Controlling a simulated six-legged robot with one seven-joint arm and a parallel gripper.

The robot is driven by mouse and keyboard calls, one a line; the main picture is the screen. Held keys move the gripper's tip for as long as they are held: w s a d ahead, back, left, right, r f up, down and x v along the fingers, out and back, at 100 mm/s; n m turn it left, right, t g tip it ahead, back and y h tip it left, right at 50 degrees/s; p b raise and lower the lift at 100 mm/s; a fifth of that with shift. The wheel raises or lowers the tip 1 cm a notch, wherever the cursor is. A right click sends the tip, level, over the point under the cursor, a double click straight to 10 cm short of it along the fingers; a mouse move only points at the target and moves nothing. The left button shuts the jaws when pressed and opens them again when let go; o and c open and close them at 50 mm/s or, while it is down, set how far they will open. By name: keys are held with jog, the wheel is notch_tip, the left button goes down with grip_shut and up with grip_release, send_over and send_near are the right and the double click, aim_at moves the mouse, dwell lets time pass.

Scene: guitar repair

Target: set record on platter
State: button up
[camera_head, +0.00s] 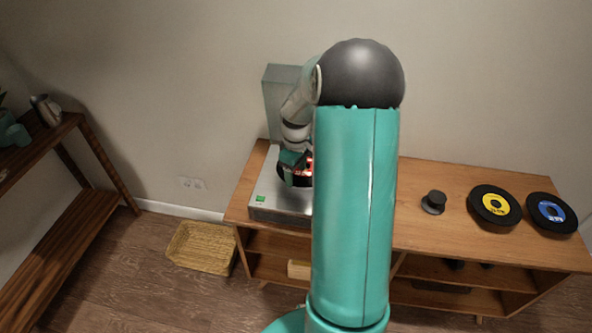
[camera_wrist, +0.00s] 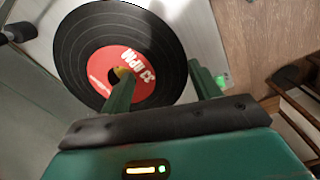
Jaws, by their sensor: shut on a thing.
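A black record with a red label (camera_wrist: 105,65) lies over the silver record player (camera_head: 276,193), flat or nearly so; I cannot tell whether it touches the platter. The platter is hidden under the record. My gripper (camera_wrist: 163,85) is shut on the record's near edge, one finger over the disc and one beside its rim. In the head view my gripper (camera_head: 292,165) is above the player, partly hidden by my arm, and only a sliver of the record (camera_head: 308,168) shows. The player's clear lid (camera_head: 279,92) stands raised behind.
A wooden cabinet (camera_head: 430,235) carries the player. A black puck-like object (camera_head: 433,202), a yellow-labelled record (camera_head: 478,213) and a blue-labelled record (camera_head: 551,227) lie on its right side. A dark tonearm-like part (camera_wrist: 18,32) is near the held record. A woven basket (camera_head: 202,250) stands on the floor.

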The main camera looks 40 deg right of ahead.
jog(key=shift+f, duration=0.5)
jog(key=shift+s+a+f, duration=0.15)
jog(key=shift+f, duration=0.25)
jog(key=shift+r, duration=0.4)
jog(key=shift+r, duration=0.45)
dwell(0.5)
jog(key=shift+f, duration=0.8)
